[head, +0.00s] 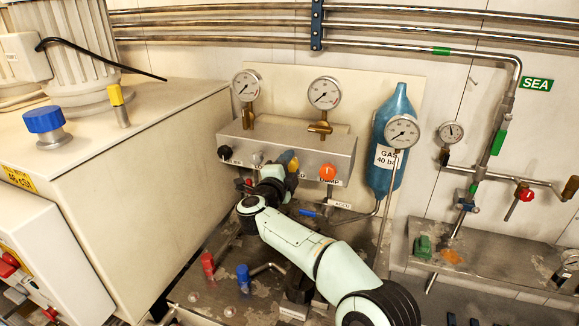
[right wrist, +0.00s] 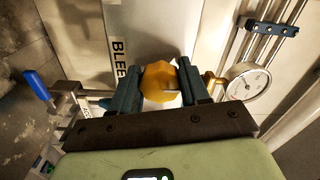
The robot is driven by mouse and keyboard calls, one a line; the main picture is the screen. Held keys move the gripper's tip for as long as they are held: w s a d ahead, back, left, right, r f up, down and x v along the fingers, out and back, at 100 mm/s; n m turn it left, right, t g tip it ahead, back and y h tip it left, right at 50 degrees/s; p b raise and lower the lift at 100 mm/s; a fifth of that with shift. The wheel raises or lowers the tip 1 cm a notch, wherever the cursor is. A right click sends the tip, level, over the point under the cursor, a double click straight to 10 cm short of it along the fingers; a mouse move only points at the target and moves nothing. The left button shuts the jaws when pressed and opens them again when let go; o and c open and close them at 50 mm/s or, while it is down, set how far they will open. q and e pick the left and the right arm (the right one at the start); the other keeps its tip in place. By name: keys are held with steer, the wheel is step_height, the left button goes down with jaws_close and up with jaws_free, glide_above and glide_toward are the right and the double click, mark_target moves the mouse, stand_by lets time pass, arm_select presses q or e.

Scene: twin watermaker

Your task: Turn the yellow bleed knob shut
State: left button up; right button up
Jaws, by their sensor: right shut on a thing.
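The yellow bleed knob (right wrist: 158,82) sits on the metal manifold block (head: 330,155), beside a label of which "BLEE" shows in the right wrist view. My right gripper (right wrist: 160,86) is shut on the knob, with one dark finger on each side of it. In the head view my right gripper (head: 287,165) is at the front of the block, and its fingers hide most of the knob. My left gripper is not in view.
A black knob (head: 225,152) and an orange knob (head: 327,172) are on the same block. Two gauges (head: 324,93) stand above it. A blue gas bottle (head: 391,150) stands to the right. A large cream cabinet (head: 150,190) bounds the left side.

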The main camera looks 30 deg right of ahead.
steer(key=o, duration=1)
steer(key=shift+w+a+f, duration=0.1)
steer(key=shift+a, duration=0.05)
steer(key=shift+b+v, duration=1.1)
steer(key=shift+v, duration=5.6)
